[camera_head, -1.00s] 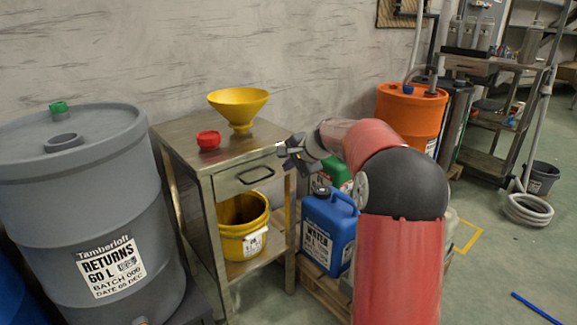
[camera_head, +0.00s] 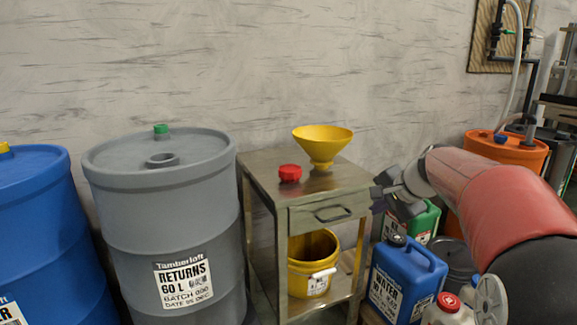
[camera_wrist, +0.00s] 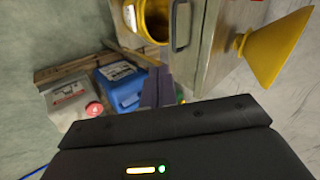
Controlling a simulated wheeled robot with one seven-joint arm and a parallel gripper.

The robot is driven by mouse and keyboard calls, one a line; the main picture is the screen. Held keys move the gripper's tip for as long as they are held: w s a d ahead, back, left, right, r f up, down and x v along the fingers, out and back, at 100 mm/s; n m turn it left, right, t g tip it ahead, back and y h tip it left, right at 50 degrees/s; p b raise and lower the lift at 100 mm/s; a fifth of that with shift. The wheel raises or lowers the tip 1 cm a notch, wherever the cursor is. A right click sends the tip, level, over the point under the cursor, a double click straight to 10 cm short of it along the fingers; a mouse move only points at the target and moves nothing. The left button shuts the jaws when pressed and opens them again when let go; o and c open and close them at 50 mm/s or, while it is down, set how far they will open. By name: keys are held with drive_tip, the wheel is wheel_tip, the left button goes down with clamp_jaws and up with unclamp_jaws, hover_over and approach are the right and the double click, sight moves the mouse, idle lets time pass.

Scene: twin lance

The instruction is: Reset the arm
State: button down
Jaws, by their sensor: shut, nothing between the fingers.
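My arm reaches in from the lower right of the head view. My gripper (camera_head: 378,198) is shut and empty, beside the right front corner of the metal cabinet (camera_head: 262,183). It is above the blue water jug (camera_head: 408,277) and left of the orange drum (camera_head: 508,148). In the wrist view my gripper (camera_wrist: 158,75) shows as two dark fingers pressed together. The cabinet drawer with its handle is closed. I cannot tell whether my gripper touches the cabinet.
A yellow funnel (camera_head: 323,144) and a red cap (camera_head: 290,173) stand on the cabinet. A yellow bucket (camera_head: 308,270) sits on its lower shelf. A grey drum (camera_head: 165,225) and a blue drum (camera_head: 45,235) stand at left. A white jug (camera_wrist: 75,100) stands beside the blue one.

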drive_tip(key=s+a+f+n+g+h, duration=0.1)
drive_tip(key=s+a+n, duration=0.55)
drive_tip(key=s, duration=0.85)
drive_tip(key=s+a+f+n+h, duration=0.1)
drive_tip(key=s+f, duration=0.3)
drive_tip(key=s, duration=0.4)
drive_tip(key=s+a+f+n+g, duration=0.1)
drive_tip(key=s+f+n, duration=0.3)
drive_tip(key=s, duration=0.4)
drive_tip(key=shift+a+h, duration=0.4)
drive_tip(key=shift+a, duration=0.1)
